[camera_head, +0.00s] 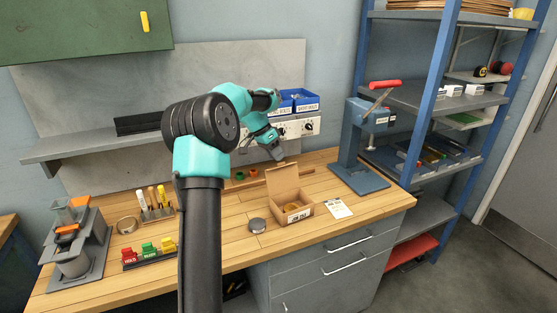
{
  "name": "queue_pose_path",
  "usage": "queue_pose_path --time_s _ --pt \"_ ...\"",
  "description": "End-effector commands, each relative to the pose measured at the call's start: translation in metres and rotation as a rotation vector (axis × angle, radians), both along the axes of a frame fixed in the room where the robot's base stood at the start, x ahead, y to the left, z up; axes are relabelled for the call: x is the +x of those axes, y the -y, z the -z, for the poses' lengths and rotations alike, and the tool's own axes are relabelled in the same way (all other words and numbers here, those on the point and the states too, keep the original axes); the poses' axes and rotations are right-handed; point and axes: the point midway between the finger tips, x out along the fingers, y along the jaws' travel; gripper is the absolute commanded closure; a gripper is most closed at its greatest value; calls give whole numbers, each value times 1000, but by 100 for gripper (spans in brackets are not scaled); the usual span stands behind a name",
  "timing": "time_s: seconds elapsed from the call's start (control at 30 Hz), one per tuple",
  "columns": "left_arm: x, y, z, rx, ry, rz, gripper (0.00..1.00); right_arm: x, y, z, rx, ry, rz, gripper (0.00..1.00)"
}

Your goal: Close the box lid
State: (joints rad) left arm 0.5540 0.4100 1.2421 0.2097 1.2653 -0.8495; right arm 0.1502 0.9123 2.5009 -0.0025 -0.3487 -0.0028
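A small brown cardboard box (294,212) stands on the wooden workbench, with a label on its front. Its lid (283,180) is up, standing open at the back of the box. The inside of the box is partly visible. My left gripper (280,157) hangs behind and above the raised lid, close to its top edge. It is small in view, and I cannot tell whether its fingers are open or shut, or whether it touches the lid. My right gripper is not in view.
A round grey tin (257,225) sits left of the box and a white card (337,208) right of it. A press with a red handle (385,84) stands at the right. Blue bins (305,102) are behind. Coloured blocks (148,249) and a tool holder (155,213) are at left.

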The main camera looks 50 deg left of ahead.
Motion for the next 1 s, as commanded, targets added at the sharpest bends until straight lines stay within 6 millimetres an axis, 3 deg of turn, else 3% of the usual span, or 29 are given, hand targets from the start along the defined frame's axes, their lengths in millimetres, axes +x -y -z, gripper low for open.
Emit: queue_pose_path --time_s 0.2,0.53,0.83,1.0 --pt "6 8 18 1 0 0 69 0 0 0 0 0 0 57" --pt "7 9 21 1 1 -1 69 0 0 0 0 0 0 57" --pt "7 9 21 0 1 -2 98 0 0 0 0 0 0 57" --pt "7 9 21 0 0 -1 100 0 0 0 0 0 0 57"
